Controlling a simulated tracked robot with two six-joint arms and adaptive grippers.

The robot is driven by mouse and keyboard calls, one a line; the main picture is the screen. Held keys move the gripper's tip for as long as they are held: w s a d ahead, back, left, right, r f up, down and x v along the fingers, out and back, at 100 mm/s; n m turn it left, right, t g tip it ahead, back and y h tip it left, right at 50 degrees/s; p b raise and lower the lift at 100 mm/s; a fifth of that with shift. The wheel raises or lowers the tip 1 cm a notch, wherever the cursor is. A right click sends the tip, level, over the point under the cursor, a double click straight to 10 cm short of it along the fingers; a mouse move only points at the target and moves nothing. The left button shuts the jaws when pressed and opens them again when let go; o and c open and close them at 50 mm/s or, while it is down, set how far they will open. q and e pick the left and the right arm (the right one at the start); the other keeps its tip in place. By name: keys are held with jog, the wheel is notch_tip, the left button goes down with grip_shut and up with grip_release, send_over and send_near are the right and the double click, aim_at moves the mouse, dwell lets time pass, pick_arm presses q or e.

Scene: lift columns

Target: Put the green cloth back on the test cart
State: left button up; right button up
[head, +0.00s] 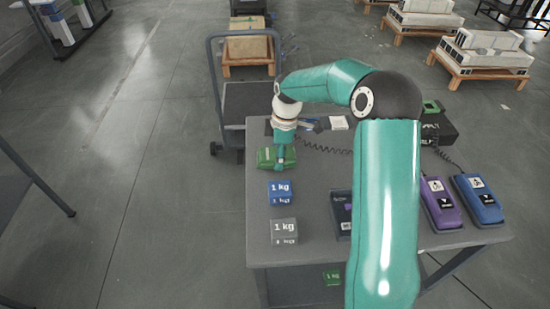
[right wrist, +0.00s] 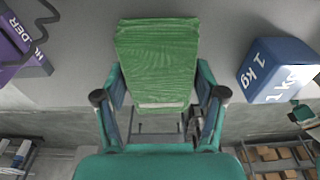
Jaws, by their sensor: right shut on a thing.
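The green cloth (head: 265,157), a folded block, is near the far left edge of the grey cart top (head: 315,232). It fills the upper middle of the right wrist view (right wrist: 157,55). My right gripper (head: 281,164) reaches down over it. In the right wrist view its two fingers (right wrist: 160,98) stand on either side of the cloth's near end, shut on it. I cannot tell whether the cloth touches the cart top or hangs just above it. My left gripper is not in view.
A blue 1 kg weight (head: 281,193) and a grey one (head: 284,231) stand near the cloth. Purple (head: 440,203) and blue (head: 478,199) devices are at the right. A green weight (head: 332,277) lies below. A trolley (head: 245,100) stands behind. Some bare surface lies mid-cart.

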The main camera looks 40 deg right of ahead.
jog(key=shift+f, duration=0.5)
jog(key=shift+f, duration=0.1)
jog(key=o, duration=1.1)
notch_tip(320, 180, up, 12)
jog(key=d, duration=0.1)
jog(key=shift+s, duration=0.45)
